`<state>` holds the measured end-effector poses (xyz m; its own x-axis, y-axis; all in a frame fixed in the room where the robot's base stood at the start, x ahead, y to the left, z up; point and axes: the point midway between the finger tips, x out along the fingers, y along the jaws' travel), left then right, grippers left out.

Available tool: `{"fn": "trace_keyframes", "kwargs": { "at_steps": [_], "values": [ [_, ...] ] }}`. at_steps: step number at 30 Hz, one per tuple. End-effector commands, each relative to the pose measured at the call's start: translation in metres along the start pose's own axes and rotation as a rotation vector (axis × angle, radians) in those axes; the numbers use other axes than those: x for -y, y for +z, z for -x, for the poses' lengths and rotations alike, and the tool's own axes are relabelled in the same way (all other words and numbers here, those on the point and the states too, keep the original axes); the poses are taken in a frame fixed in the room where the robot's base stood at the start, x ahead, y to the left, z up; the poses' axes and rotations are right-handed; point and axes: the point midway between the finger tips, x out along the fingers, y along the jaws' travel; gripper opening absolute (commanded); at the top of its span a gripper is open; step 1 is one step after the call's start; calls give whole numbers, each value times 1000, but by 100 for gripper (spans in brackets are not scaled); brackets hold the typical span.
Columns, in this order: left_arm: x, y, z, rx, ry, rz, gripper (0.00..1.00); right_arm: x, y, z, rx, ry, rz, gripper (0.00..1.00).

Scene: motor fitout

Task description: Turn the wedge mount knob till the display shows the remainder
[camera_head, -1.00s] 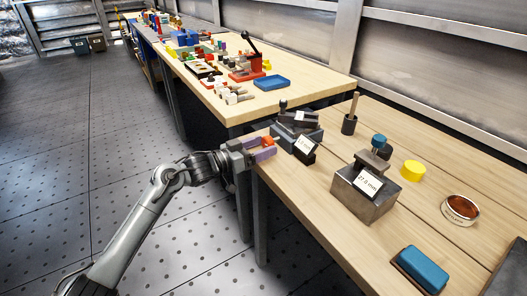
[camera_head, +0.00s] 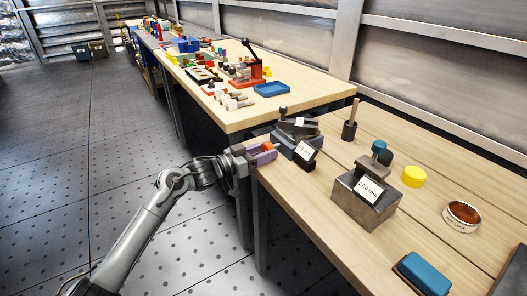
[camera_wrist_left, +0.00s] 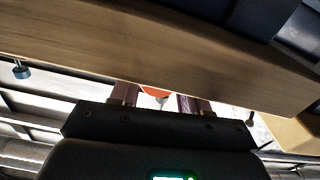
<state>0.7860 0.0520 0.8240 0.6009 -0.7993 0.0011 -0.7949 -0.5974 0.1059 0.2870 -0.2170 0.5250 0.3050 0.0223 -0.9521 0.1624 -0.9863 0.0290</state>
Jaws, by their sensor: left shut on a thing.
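The dark grey wedge mount (camera_head: 291,139) sits at the near bench's left edge. Its small white display (camera_head: 305,151) faces me; its digits are too small to read. An orange-red knob (camera_head: 267,147) is at the mount's left side. My left gripper (camera_head: 263,152), with purple fingers, reaches it from the left and is shut on it. A steel block (camera_head: 366,199) with a blue-topped knob (camera_head: 379,147) carries a label reading about 27.0 mm. My right gripper is not in view.
On the near bench are a yellow cylinder (camera_head: 413,176), a round tin (camera_head: 462,216), a blue-topped brush or block (camera_head: 424,272) and a dark cup with a stick (camera_head: 349,130). The far bench holds a blue tray (camera_head: 271,89) and a red press (camera_head: 250,75).

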Motion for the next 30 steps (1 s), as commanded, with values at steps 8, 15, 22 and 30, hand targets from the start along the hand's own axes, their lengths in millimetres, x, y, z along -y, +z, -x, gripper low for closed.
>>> {"fn": "trace_keyframes", "kwargs": {
  "at_steps": [8,15,22,30],
  "values": [
    [1,-1,0,3,0,-196,16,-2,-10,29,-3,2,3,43],
    [1,1,0,2,0,-218,16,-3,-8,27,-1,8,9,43],
    [1,1,0,2,0,-217,67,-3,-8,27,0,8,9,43],
    [1,0,0,1,0,-217,72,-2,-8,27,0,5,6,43]
  ]
}}
